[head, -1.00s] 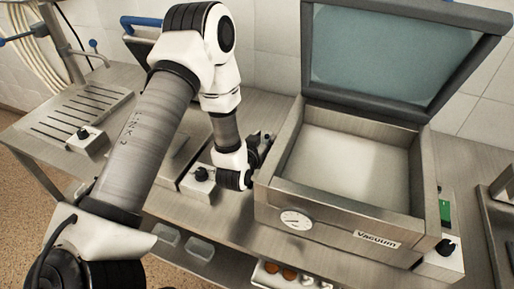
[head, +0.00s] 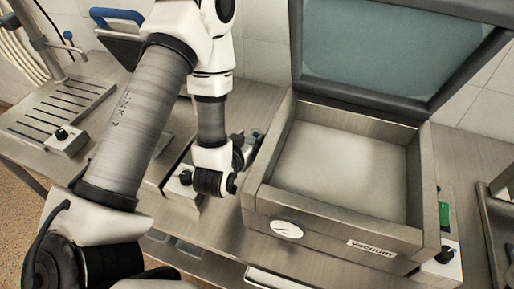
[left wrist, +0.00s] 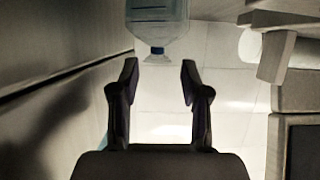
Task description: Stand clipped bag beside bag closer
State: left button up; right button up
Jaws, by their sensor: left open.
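My left gripper (head: 246,145) is beside the left wall of the vacuum machine, partly hidden behind my wrist. In the left wrist view my left gripper (left wrist: 158,82) has its two fingers wide apart with nothing between them. Beyond the fingertips, at the top of that view, is a clear bluish container (left wrist: 157,14) with a narrow blue neck pointing down in the picture. I cannot tell whether it is the clipped bag. I cannot pick out the bag closer for certain. My right gripper is not in view.
The open vacuum machine (head: 372,237) fills the right of the steel table, its lid raised. A low metal unit with a black knob (head: 185,177) is partly behind my arm. A slotted tray (head: 50,118) is at left. A blue-handled device (head: 117,14) stands at the back.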

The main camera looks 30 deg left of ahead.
aim_at(255, 132)
pick_arm(q)
jog(key=shift+s+d+r+b, duration=0.25)
jog(key=shift+s+b, duration=0.35)
jog(key=b+x, duration=0.3)
jog(key=shift+f, duration=0.3)
jog(key=w+p, duration=0.2)
jog(key=w, duration=0.1)
jog(key=shift+a, duration=0.3)
jog(key=shift+w, duration=0.1)
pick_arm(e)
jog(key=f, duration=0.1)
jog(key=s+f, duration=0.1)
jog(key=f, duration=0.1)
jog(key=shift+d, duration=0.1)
pick_arm(q)
jog(key=shift+f, duration=0.15)
grip_shut()
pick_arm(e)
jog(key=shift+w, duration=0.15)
